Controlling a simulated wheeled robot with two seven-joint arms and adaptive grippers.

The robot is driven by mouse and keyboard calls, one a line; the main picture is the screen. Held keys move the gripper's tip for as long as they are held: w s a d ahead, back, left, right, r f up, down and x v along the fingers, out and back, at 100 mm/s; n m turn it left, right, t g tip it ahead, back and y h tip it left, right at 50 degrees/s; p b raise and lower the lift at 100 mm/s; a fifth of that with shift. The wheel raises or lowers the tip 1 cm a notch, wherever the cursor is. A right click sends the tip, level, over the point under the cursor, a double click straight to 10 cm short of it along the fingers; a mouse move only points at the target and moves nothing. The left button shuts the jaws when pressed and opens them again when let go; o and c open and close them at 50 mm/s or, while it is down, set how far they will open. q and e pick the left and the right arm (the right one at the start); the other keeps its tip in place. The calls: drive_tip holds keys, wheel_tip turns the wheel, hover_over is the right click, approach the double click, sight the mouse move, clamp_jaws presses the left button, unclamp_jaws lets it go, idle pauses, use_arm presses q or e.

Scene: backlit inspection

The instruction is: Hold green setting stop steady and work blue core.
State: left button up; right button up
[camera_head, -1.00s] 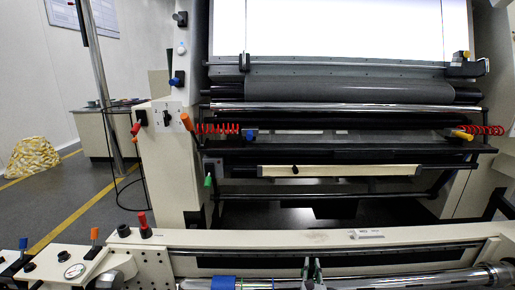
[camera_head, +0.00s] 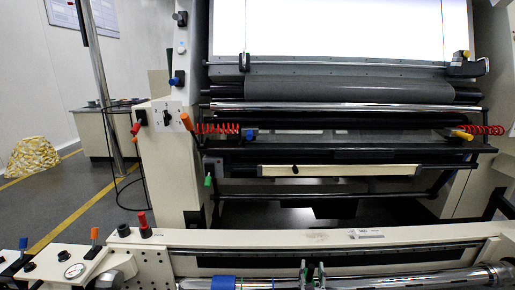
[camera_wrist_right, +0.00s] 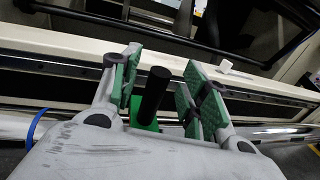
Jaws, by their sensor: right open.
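The blue core (camera_head: 223,283) sits around the chrome shaft at the bottom edge of the head view. A blue band (camera_wrist_right: 36,126) around the shaft shows at the left of the right wrist view; I cannot tell if it is the same core. My right gripper (camera_head: 312,270) is open over the shaft, right of the core. In the wrist view its green-padded fingers (camera_wrist_right: 160,88) stand on either side of a black upright knob (camera_wrist_right: 155,92) with a green block, apparently the green setting stop (camera_wrist_right: 143,125), at its foot. My left gripper is not in view.
A long cream beam (camera_head: 330,238) runs behind the shaft. An orange-tipped lever (camera_head: 95,234) and a red knob (camera_head: 142,219) stand to the left. The roller machine (camera_head: 345,90) with a bright backlit panel rises behind.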

drive_tip(key=s+a, duration=0.1)
drive_tip(key=s, duration=0.5)
drive_tip(key=shift+o, duration=0.2)
drive_tip(key=shift+a, duration=0.1)
idle(0.3)
